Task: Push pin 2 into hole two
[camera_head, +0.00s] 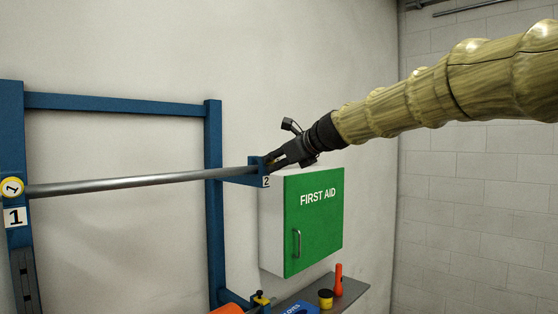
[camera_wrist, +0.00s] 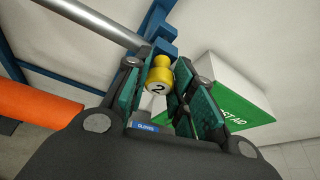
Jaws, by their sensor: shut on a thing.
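Pin 2 (camera_wrist: 158,82) shows in the wrist view as a yellow knob with a white disc marked "2". It sits between the two fingers of my gripper (camera_wrist: 170,70), which is shut on it. In the head view my gripper (camera_head: 276,163) is at the blue bracket (camera_head: 243,180) labelled "2", at the right end of a grey bar (camera_head: 130,183). The bracket also shows just beyond the knob in the wrist view (camera_wrist: 163,38). Hole two itself is hidden. How deep the pin's shank is in it, I cannot tell.
A yellow pin marked "1" (camera_head: 12,187) is at the left post above a "1" label. A green-fronted first aid cabinet (camera_head: 314,220) hangs close behind and below my gripper. A shelf (camera_head: 350,293) below holds an orange torch (camera_head: 338,281) and a yellow pot (camera_head: 325,299).

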